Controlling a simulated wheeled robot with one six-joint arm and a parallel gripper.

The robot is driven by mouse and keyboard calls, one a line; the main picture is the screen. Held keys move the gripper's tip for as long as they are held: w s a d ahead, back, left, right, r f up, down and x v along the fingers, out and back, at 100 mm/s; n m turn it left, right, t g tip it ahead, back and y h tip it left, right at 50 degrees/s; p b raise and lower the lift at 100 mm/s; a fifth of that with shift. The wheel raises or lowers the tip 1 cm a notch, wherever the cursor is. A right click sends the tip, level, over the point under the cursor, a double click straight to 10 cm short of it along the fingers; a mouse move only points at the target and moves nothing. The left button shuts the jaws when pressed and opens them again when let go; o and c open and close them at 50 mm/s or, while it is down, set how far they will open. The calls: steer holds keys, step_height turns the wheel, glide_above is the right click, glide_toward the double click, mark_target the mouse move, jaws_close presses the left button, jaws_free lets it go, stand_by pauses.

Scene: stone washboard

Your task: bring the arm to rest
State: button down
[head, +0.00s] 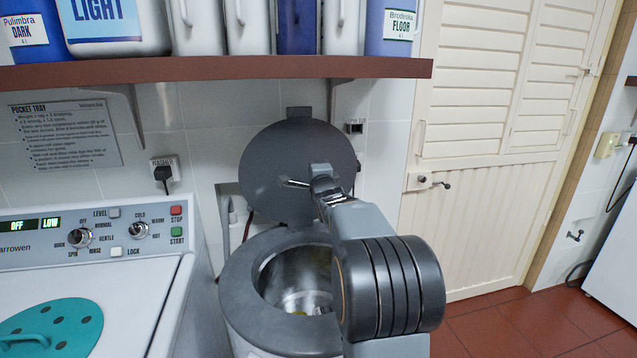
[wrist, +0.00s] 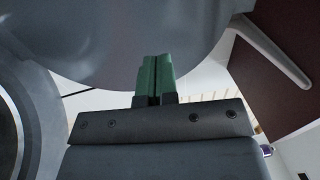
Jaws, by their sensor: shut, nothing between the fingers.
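My gripper (wrist: 155,80) is shut and empty in the wrist view, its two green fingers side by side. The round grey lid (wrist: 120,35) fills the top of that view, close to the fingers; I cannot tell whether they touch. In the head view my arm reaches in from the lower right, and my gripper (head: 296,184) is in front of the raised grey lid (head: 270,155). Below the lid is an open round drum with a grey rim (head: 243,270) and a shiny metal inside. Something small and yellow (head: 298,313) lies at its bottom. My arm hides the drum's right side.
A washing machine (head: 150,260) with knobs and a teal lid (head: 50,328) stands at the left. A brown shelf (head: 220,69) with several bottles runs above. A cream louvred door (head: 500,120) is at the right, with clear red tiled floor (head: 540,325) before it.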

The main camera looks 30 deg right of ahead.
steer(key=s+a+f+n+g+y, duration=0.1)
steer(key=s+a+f+n+g, duration=0.1)
steer(key=s+f+n+g, duration=0.35)
steer(key=s+a+f+n+g+y, duration=0.1)
steer(key=s+a+f+n+g, duration=0.15)
steer(key=f, duration=0.65)
steer(key=s+a+f+n+g+y+p, duration=0.3)
steer(key=s+a+n+g, duration=0.3)
steer(key=s+a+n, duration=0.8)
steer(key=s+a+y, duration=0.1)
steer(key=s+a, duration=0.6)
steer(key=s, duration=0.1)
steer(key=shift+s+g+y, duration=0.3)
steer(key=shift+s+y, duration=0.1)
steer(key=shift+f, duration=0.1)
